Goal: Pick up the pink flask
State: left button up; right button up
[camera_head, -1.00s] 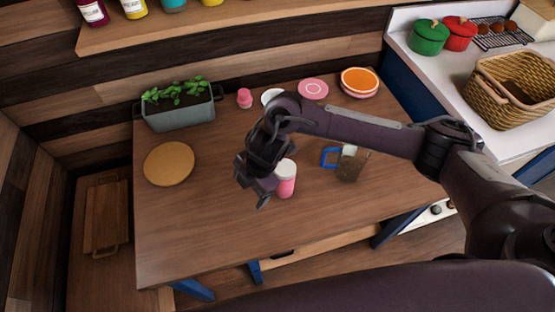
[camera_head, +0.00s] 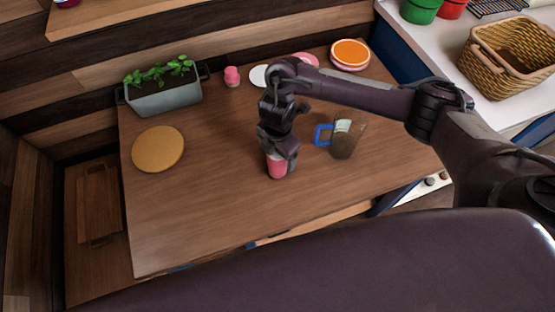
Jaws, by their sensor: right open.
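The pink flask (camera_head: 276,171) stands upright on the wooden table (camera_head: 205,215), near its middle. Only its lower pink body shows clearly; its white top is hidden behind my right gripper. My right gripper (camera_head: 278,157) points down over the flask's upper part, with its jaws open at the top of the flask. I cannot tell whether the fingers touch it. My left gripper is not in view.
A brown mug with a blue handle (camera_head: 343,139) stands close to the right of the flask. A round cork mat (camera_head: 158,149), a planter (camera_head: 164,96) and a small pink jar (camera_head: 232,77) are farther left and back. The table's front left is clear.

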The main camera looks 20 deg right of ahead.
jog(key=c, duration=1.2)
jog(key=r+p, duration=0.1)
jog(key=r, duration=0.3)
jog(key=r+p, duration=0.2)
jog(key=r, duration=0.2)
jog(key=shift+w+r, duration=0.2)
jog(key=shift+r, duration=0.15)
jog(key=shift+s+r+p, duration=0.2)
jog(key=shift+r+p, duration=0.35)
jog(key=shift+r, duration=5.1)
